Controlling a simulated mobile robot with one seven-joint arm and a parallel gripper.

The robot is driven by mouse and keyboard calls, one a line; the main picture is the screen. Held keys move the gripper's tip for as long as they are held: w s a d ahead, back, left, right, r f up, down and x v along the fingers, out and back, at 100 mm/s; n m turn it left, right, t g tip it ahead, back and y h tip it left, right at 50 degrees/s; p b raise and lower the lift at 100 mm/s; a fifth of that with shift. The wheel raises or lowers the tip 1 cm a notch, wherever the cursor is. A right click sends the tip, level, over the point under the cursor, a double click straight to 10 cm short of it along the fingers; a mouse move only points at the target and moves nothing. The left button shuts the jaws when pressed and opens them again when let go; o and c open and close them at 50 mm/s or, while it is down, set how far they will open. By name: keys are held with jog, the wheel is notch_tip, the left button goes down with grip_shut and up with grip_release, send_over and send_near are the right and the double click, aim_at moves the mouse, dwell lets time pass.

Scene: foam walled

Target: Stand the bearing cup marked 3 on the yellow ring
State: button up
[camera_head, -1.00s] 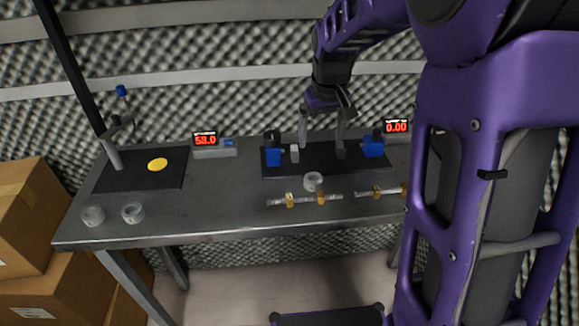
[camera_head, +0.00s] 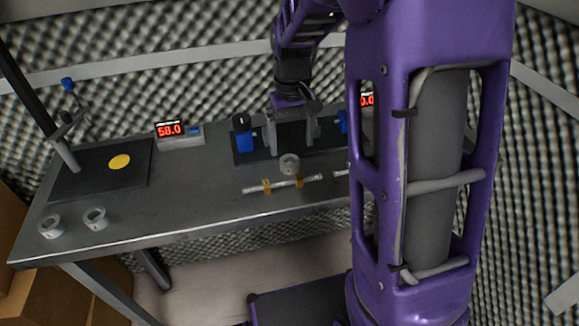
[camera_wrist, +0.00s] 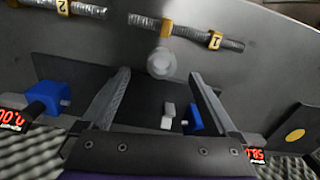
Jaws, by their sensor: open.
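The yellow ring shows as a yellow disc (camera_head: 120,161) on a black mat (camera_head: 80,185) at the table's left; it is also at the right of the wrist view (camera_wrist: 295,135). Two pale round cups stand at the front left, one by the corner (camera_head: 49,226) and one to its right (camera_head: 95,218). A third cup (camera_head: 289,164) stands mid-table, by the front edge of a second mat. It also shows in the wrist view (camera_wrist: 160,62). No mark 3 is readable. My gripper (camera_head: 291,138) is open and empty above the second mat, behind the third cup.
Bars with gold tags lie in front of the third cup, one marked 2 (camera_wrist: 62,7) and one marked 1 (camera_wrist: 215,40). Blue blocks (camera_head: 244,140) and a small pale block (camera_wrist: 168,115) stand near my gripper. A stand (camera_head: 66,150) rises beside the yellow disc.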

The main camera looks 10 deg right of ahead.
aim_at(290, 159)
jog(key=shift+a+f+b, duration=0.15)
jog(key=shift+f+b, duration=0.45)
jog(key=shift+f, duration=2.4)
grip_shut()
